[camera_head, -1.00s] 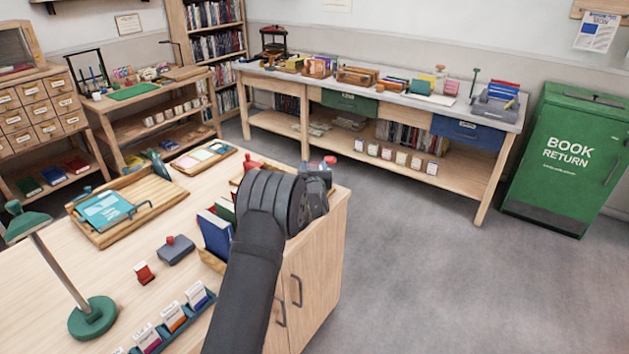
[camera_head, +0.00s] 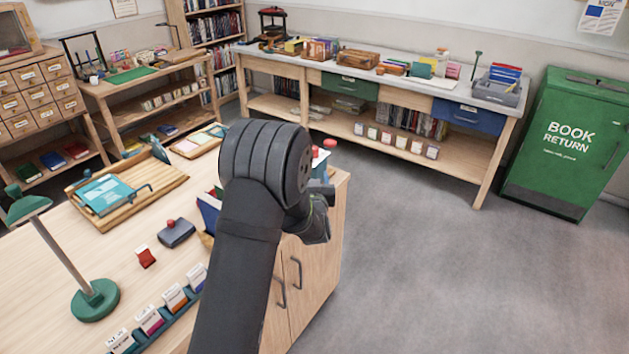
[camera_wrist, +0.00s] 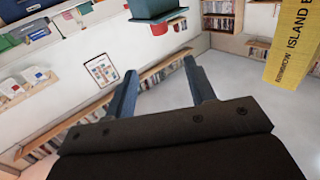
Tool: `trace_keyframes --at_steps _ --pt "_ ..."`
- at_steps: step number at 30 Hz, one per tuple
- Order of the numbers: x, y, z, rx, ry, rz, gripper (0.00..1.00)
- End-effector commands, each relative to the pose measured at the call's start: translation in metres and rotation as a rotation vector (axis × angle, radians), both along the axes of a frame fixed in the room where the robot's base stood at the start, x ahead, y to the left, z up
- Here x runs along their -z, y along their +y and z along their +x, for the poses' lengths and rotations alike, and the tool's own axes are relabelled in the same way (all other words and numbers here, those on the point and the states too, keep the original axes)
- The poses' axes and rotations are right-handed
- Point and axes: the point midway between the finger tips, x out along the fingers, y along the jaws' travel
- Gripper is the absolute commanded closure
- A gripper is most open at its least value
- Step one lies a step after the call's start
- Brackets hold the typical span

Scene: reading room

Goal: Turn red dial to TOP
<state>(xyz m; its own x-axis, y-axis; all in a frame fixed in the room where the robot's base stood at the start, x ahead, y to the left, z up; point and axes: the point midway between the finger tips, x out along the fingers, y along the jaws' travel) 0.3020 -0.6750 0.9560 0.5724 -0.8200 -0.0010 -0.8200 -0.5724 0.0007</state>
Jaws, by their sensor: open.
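I cannot pick out a marked red dial for certain. A round red knob (camera_head: 329,143) stands near the far right corner of the front desk in the head view, beside my arm. A small red part (camera_wrist: 159,28) shows below a teal box (camera_wrist: 155,8) in the wrist view; I cannot tell if it is the same thing. My gripper (camera_wrist: 160,88) is open and empty, its two blue-grey fingers spread apart. In the head view my gripper (camera_head: 318,222) is mostly hidden by my wrist, near the desk's right edge. No TOP mark is readable.
The front desk (camera_head: 125,240) holds a wooden tray (camera_head: 160,190), a red-knobbed dark block (camera_head: 176,233), a green lamp (camera_head: 95,298) and a card rack. A yellow book (camera_wrist: 295,45) shows close in the wrist view. Floor is open before the green book return bin (camera_head: 565,145).

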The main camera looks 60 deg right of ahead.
Motion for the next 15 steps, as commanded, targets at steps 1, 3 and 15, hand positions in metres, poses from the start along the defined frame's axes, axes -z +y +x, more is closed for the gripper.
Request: trace_keyframes --at_steps 1,3,15 --pt "-0.0006 0.0030 -0.0023 0.000 -0.001 -0.001 0.50" --pt "-0.0004 0.0058 -0.0041 0.000 -0.001 -0.001 0.50" --pt "-0.0002 0.0069 -0.0048 -0.001 0.012 -0.009 0.48"
